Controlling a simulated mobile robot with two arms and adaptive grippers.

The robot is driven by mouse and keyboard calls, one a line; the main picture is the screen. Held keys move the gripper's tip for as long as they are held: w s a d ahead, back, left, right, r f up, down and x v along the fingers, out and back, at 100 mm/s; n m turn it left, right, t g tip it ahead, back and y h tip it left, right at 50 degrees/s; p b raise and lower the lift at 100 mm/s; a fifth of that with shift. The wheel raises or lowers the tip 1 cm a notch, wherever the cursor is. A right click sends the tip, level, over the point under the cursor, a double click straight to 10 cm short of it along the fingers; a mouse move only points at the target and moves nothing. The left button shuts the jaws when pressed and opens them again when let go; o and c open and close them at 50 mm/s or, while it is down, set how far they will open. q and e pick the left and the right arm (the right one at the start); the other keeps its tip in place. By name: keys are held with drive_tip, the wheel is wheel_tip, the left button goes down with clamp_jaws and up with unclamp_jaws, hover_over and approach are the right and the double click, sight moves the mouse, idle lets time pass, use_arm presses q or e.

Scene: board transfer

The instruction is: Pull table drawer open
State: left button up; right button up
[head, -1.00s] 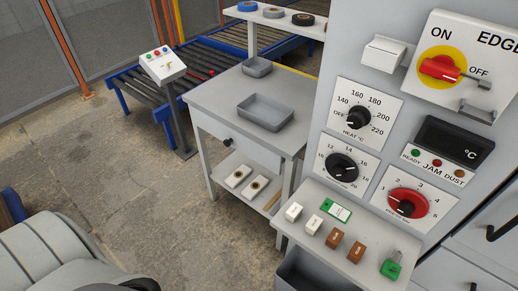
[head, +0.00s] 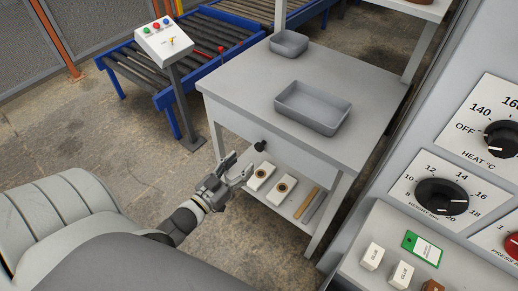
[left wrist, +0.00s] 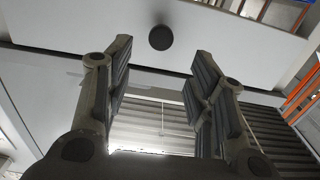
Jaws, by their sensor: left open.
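The grey table (head: 245,95) stands in the middle of the head view. Its drawer (head: 280,155) is a pale front under the tabletop and looks shut. A round dark knob (head: 261,146) sits on the drawer front. My left gripper (head: 238,170) is open and empty, just in front of the drawer and a little left of and below the knob. In the left wrist view the knob (left wrist: 161,37) shows beyond the open fingers (left wrist: 163,75), roughly between them and apart from them. My right gripper is not in view.
Grey trays (head: 313,108) and (head: 289,42) rest on the tabletop. The lower shelf (head: 286,205) holds white blocks and tools. A control post (head: 165,40) and roller conveyor (head: 130,65) stand at left. A machine panel (head: 440,140) bounds the right.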

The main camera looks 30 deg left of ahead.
sight(258, 148)
use_arm(q)
drive_tip(key=w+b, duration=0.1)
drive_tip(key=w, duration=0.2)
drive_tip(key=w+b, duration=0.1)
drive_tip(key=w, duration=0.1)
drive_tip(key=w+b, duration=0.1)
drive_tip(key=w, duration=0.2)
drive_tip(key=shift+w+d+f, duration=0.15)
drive_tip(key=shift+w+d, duration=0.15)
drive_tip(key=shift+d, duration=0.05)
drive_tip(key=shift+w, duration=0.65)
clamp_jaws()
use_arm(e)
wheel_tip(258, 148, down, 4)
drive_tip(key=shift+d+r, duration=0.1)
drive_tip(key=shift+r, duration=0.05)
